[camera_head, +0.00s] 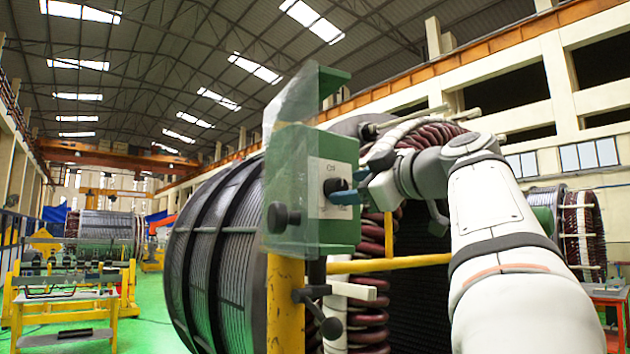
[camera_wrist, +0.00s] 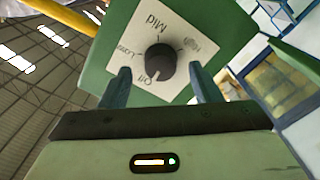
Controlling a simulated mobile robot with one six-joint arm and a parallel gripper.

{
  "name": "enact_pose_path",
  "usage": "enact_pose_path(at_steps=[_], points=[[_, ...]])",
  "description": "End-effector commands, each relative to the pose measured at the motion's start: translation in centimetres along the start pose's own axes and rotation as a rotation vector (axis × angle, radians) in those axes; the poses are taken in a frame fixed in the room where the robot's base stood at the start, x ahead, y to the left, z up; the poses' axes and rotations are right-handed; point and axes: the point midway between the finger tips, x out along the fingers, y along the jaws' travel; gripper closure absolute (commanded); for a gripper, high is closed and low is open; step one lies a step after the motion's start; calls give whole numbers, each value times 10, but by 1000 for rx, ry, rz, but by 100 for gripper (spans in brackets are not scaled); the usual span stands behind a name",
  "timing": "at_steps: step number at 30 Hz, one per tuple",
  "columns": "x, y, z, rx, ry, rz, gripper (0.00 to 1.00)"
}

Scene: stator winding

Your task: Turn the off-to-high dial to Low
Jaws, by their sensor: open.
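The dial is a round black knob with a white pointer mark on a white label plate on a green control box (camera_head: 338,228). It shows in the head view (camera_head: 333,187) and in the wrist view (camera_wrist: 160,61). In the wrist view the label reads Off, Low, Mid and High around the knob. The white mark points down in the picture, at the word Off. My gripper (camera_head: 352,188) is open in front of the dial. In the wrist view its two blue fingers (camera_wrist: 159,72) stand either side of the knob, with gaps, apart from it.
A second black knob (camera_head: 281,217) sticks out of the box's left face. A clear cover (camera_head: 290,100) is raised above the box. The box stands on a yellow post (camera_head: 285,300) before a large wound stator (camera_head: 215,250). A yellow rail (camera_head: 395,263) runs below my gripper.

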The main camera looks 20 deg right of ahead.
Motion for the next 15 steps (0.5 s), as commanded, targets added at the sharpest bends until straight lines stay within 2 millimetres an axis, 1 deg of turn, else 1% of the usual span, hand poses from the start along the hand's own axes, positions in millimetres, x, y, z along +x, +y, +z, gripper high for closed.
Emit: enact_pose_path(at_steps=[1,6,15], points=[[7,1,-2,2,1,-2,43],[18,0,-1,1,0,-1,43],[20,0,0,0,-1,1,43]])
